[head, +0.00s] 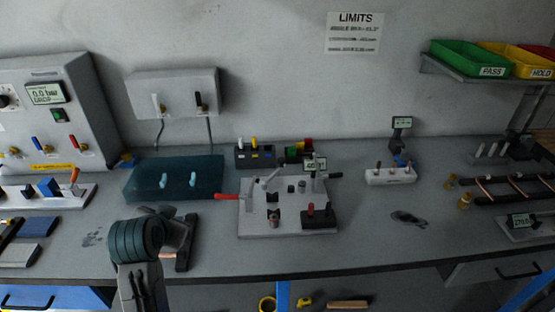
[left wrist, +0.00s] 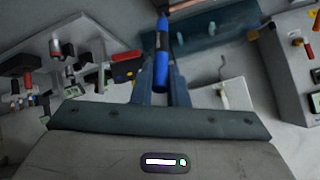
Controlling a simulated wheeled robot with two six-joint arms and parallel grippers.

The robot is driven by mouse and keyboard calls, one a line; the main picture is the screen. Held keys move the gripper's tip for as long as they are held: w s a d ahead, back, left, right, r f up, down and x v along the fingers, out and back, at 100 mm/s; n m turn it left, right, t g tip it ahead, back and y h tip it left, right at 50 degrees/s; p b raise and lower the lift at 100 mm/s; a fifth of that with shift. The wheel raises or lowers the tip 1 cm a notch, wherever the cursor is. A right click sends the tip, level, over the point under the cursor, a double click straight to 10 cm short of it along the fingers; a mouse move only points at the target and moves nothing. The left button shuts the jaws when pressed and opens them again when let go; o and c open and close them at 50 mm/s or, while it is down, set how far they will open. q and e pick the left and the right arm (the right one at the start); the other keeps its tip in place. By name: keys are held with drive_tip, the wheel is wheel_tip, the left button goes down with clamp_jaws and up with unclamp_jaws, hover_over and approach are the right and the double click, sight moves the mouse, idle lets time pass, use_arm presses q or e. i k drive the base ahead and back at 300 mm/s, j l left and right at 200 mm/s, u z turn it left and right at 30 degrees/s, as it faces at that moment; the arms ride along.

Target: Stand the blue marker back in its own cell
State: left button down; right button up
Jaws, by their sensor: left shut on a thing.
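The blue marker (left wrist: 161,62) is between the fingers of my left gripper (left wrist: 162,78) in the left wrist view, with its dark end pointing away from the palm. The gripper is shut on it. In the head view my left gripper (head: 180,242) is low over the front left of the bench, and the marker cannot be made out there. A black rack (head: 242,160) with coloured labels stands near the back wall, right of and beyond the gripper. A yellow and a white pen stand in it. Its cell for blue is too small to tell. My right gripper is out of view.
A teal block (head: 140,185) with two pale pegs lies behind my left gripper. A fixture plate (head: 285,232) with a red lever stands between the gripper and the bench's right side. A copper-coloured rod (left wrist: 190,6) shows beyond the marker. Bench right of the plate is partly clear.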

sight(269, 164)
drive_tip(key=j+z, duration=0.1)
drive_tip(key=z, duration=0.4)
drive_tip(key=i+j+z, duration=0.1)
drive_tip(key=z, duration=0.35)
drive_tip(key=i+j+z, duration=0.1)
drive_tip(key=i, duration=0.4)
